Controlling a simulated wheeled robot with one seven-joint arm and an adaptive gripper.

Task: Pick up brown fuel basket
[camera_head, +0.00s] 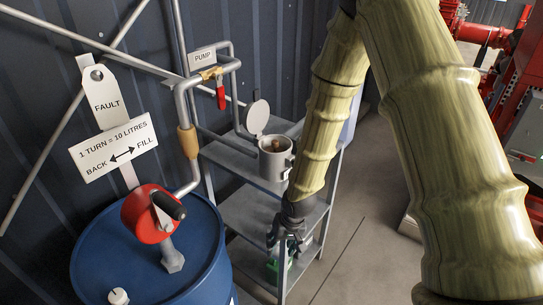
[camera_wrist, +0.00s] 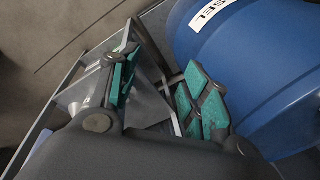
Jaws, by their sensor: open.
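A brown piece (camera_head: 277,147), which may be the fuel basket, shows inside an open grey canister (camera_head: 274,168) on the shelf unit's top. The canister's round lid (camera_head: 256,117) stands raised behind it. My gripper (camera_head: 287,238) hangs lower, in front of the shelf unit's right side, below the canister and apart from it. In the wrist view, my gripper (camera_wrist: 162,64) has its green-padded fingers spread with nothing held between them. I cannot make out the basket in the wrist view.
The grey shelf unit (camera_head: 245,210) stands against the dark wall. A blue drum (camera_head: 100,245) with a red hand pump (camera_head: 148,213) is at the left; the drum (camera_wrist: 260,60) is close to my right finger. Grey pipes run above. Open floor (camera_head: 350,260) lies right of the shelves.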

